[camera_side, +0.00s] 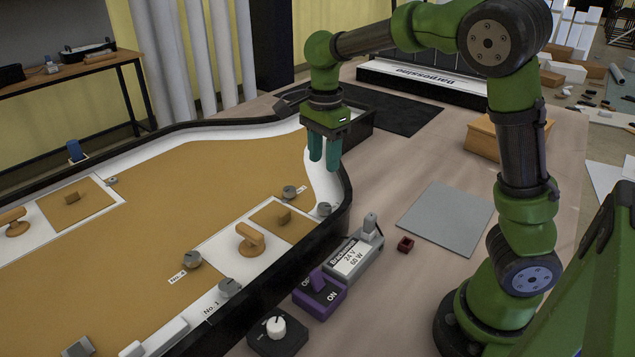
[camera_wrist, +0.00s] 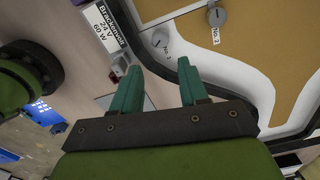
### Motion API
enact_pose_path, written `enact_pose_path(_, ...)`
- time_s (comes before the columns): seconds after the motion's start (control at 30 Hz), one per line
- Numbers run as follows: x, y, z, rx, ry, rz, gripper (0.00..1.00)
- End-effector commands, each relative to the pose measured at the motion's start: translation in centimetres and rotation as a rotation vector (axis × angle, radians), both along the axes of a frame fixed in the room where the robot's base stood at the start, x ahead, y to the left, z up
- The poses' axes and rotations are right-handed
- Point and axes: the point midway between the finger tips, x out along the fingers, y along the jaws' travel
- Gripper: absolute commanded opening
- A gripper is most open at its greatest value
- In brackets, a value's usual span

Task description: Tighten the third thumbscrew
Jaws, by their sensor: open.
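My gripper (camera_side: 324,164) is open and empty, hanging fingers-down above the far right part of the lightbox (camera_side: 345,200). Its two green fingertips also show in the wrist view (camera_wrist: 160,66), apart with nothing between them. Several grey thumbscrews sit on the box: one on the right white border (camera_side: 324,209), one near the tan panel's edge (camera_side: 289,192), one on the left (camera_side: 192,259) and one near the "No. 1" label (camera_side: 229,287). In the wrist view, one thumbscrew (camera_wrist: 160,40) lies beyond the fingertips and another (camera_wrist: 216,17) farther right.
A grey power supply (camera_side: 352,260) marked 24 V 60 W, a purple switch box (camera_side: 320,297) and a dark knob box (camera_side: 277,333) line the box's near edge. Wooden handles (camera_side: 251,239) stand up from the box. A grey mat (camera_side: 447,219) and small red block (camera_side: 405,245) lie on the table.

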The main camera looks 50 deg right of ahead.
Motion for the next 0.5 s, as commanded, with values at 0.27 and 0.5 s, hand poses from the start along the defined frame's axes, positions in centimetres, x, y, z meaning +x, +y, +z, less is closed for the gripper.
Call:
enact_pose_path(0.27, -0.1, 0.0, -6.3, -0.001, 0.004, -0.003, 0.44)
enact_pose_path(0.5, -0.1, 0.0, -10.4, 0.0, 0.002, -0.004, 0.44)
